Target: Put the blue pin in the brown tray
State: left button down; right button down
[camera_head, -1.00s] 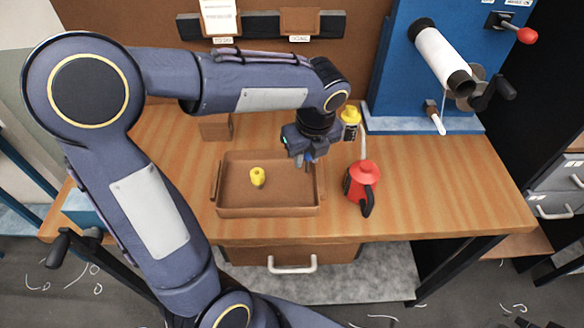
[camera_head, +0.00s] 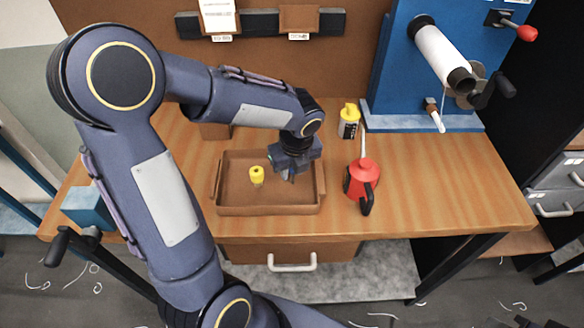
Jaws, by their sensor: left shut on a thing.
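The brown tray (camera_head: 265,210) lies on the wooden bench with a yellow piece (camera_head: 256,175) standing inside it, left of the middle. My left gripper (camera_head: 292,177) is over the right half of the tray, pointing down. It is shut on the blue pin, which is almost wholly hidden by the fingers. I cannot tell whether the pin touches the tray floor. My right gripper is not in view.
A red oil can (camera_head: 362,178) stands close to the tray's right side. A yellow-capped bottle (camera_head: 349,121) stands behind it. A blue machine panel (camera_head: 400,85) with a white roll rises at the back right. The bench's right part (camera_head: 450,185) is clear.

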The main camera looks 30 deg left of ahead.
pick_arm(q)
jog(key=c, duration=1.2)
grip_release()
jog(key=shift+f, duration=0.1)
jog(key=shift+o, duration=0.2)
notch_tip(320, 180, up, 11)
jog(key=s+d, duration=0.1)
jog(key=d, duration=0.1)
jog(key=s+d+n+t+h, duration=0.1)
jog(key=s+n+t+h, duration=0.1)
jog(key=s+n, duration=0.6)
jog(key=s+d+f+n+t+h+p, duration=0.1)
jog(key=s+n, duration=0.7)
jog(key=n, duration=1.1)
jog(key=shift+d+f+t+h, duration=0.2)
jog(key=shift+t+h, duration=0.5)
jog(key=shift+h, duration=0.5)
jog(key=shift+s+r, duration=0.1)
